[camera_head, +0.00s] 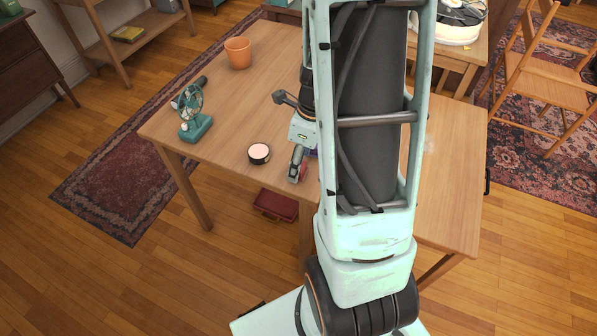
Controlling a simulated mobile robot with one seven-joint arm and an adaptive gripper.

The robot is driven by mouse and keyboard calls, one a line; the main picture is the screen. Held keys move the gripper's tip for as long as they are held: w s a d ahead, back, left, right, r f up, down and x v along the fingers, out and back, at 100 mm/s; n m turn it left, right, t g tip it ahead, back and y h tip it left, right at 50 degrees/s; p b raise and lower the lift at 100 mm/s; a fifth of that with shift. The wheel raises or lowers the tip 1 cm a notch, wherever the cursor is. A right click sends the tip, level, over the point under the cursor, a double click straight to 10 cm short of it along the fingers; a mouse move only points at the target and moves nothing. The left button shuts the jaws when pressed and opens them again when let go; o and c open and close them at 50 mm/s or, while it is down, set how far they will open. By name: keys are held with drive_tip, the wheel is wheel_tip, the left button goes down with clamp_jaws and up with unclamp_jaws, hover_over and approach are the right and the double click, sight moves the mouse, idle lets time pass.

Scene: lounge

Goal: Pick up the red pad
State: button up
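My gripper (297,172) reaches down to the wooden table (240,109) near its front edge. A small red patch (304,171) shows right beside the fingertips and may be the red pad. Most of it is hidden behind my gripper and arm, so its shape is unclear. I cannot tell whether the fingers are around it, touching it or only beside it, nor whether they are open or shut.
A round black tin with a pink top (259,153) stands left of my gripper. A bluish sliver (312,153) shows beside my arm. A red case (276,205) lies on the floor.

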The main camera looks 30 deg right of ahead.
wheel_tip(320, 180, down, 2)
drive_tip(key=shift+w+a+f, duration=0.1)
drive_tip(key=shift+f, duration=0.1)
drive_tip(key=shift+c, duration=0.7)
drive_tip(key=c, duration=1)
drive_tip(key=shift+r, duration=0.1)
